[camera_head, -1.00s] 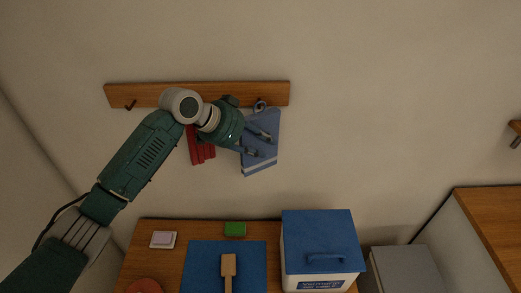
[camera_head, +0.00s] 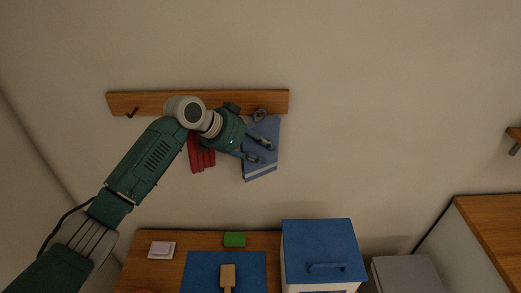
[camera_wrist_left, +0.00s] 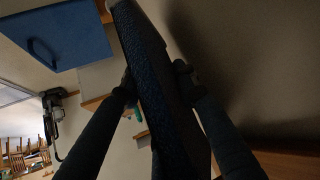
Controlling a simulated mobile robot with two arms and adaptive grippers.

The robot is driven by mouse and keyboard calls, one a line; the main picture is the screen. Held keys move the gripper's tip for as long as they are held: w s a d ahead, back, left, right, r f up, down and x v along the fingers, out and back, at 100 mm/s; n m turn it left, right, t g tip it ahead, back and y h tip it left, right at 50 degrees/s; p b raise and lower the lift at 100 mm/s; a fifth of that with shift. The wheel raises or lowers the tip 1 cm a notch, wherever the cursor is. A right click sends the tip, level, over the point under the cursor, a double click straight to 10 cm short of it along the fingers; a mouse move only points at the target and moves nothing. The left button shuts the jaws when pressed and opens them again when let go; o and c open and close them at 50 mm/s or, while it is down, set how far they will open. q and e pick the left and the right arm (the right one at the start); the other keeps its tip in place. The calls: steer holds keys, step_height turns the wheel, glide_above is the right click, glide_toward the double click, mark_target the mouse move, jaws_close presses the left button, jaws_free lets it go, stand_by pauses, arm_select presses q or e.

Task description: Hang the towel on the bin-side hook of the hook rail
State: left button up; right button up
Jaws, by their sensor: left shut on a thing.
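The blue towel (camera_head: 262,168) with a pale stripe near its bottom edge hangs at the right end of the wooden hook rail (camera_head: 210,98). A small grey loop (camera_head: 260,114) at its top lies over the rail's lower edge. The hook there cannot be made out, so I cannot tell if the loop is around it. My left gripper (camera_head: 268,151) is shut on the towel from the left. In the left wrist view the towel (camera_wrist_left: 150,70) is a dark textured strip between the two fingers (camera_wrist_left: 156,84). My right gripper is not in view.
A red cloth (camera_head: 201,158) hangs beside the towel, partly behind my wrist. The rail's left hook (camera_head: 131,113) is bare.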

arm_select(q)
steer(key=shift+w+a+f, duration=0.2)
steer(key=shift+a+f, duration=0.1)
steer(key=shift+a, duration=0.05)
steer(key=o, duration=1.3)
steer(key=shift+w+f, duration=0.15)
steer(key=shift+w, duration=0.15)
steer(key=shift+w+d+f, duration=0.1)
steer(key=shift+w+f, duration=0.1)
steer(key=shift+w, duration=0.15)
steer(key=shift+s+d+r, duration=0.1)
steer(key=shift+s+r, duration=0.1)
steer(key=shift+s, duration=0.15)
steer(key=shift+r, duration=0.25)
steer(key=v, duration=0.7)
steer(key=shift+a, duration=0.3)
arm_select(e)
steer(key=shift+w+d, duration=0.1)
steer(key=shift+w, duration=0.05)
